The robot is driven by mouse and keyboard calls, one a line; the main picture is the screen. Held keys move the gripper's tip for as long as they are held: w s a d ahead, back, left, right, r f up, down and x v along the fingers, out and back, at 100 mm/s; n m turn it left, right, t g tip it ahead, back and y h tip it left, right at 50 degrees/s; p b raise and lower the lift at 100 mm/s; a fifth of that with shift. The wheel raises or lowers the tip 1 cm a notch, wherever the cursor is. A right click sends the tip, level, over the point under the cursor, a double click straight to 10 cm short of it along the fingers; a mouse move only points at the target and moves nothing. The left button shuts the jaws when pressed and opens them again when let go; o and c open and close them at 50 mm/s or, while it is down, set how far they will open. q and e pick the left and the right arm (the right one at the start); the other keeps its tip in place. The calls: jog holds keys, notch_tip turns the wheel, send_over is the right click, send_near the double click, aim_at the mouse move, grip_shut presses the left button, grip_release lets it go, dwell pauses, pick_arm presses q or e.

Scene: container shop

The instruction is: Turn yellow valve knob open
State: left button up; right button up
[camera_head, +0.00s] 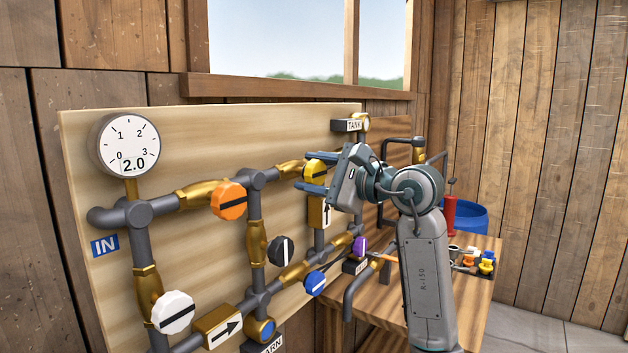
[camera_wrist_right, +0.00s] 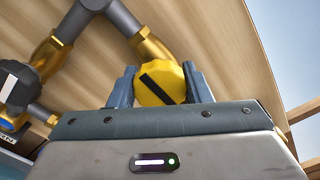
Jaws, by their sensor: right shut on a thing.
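The yellow valve knob (camera_head: 314,170) is on the upper pipe of the wooden panel, partly hidden by my right gripper (camera_head: 314,178). In the right wrist view the yellow knob (camera_wrist_right: 161,84) sits between the two blue-grey fingers of my right gripper (camera_wrist_right: 160,86), one on each side. The gripper is shut on it. My left gripper is not in view.
An orange knob (camera_head: 229,200), a black knob (camera_head: 281,251), a blue knob (camera_head: 315,283), a purple knob (camera_head: 360,245) and a white knob (camera_head: 173,312) are on nearby pipes. A gauge (camera_head: 129,145) reads 2.0. A wooden table (camera_head: 463,292) with small parts stands at right.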

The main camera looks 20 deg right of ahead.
aim_at(320, 175)
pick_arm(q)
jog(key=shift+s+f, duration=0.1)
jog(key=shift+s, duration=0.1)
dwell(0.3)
pick_arm(e)
jog(key=o, duration=1)
jog(key=shift+s, duration=0.1)
jog(key=b+v, duration=0.2)
jog(key=v, duration=0.4)
jog(key=shift+d+f, duration=0.1)
jog(key=shift+f, duration=0.05)
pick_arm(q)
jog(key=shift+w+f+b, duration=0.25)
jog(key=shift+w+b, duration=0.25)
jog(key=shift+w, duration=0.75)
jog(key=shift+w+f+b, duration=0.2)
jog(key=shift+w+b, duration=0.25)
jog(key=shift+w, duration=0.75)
pick_arm(e)
jog(key=shift+v, duration=2.3)
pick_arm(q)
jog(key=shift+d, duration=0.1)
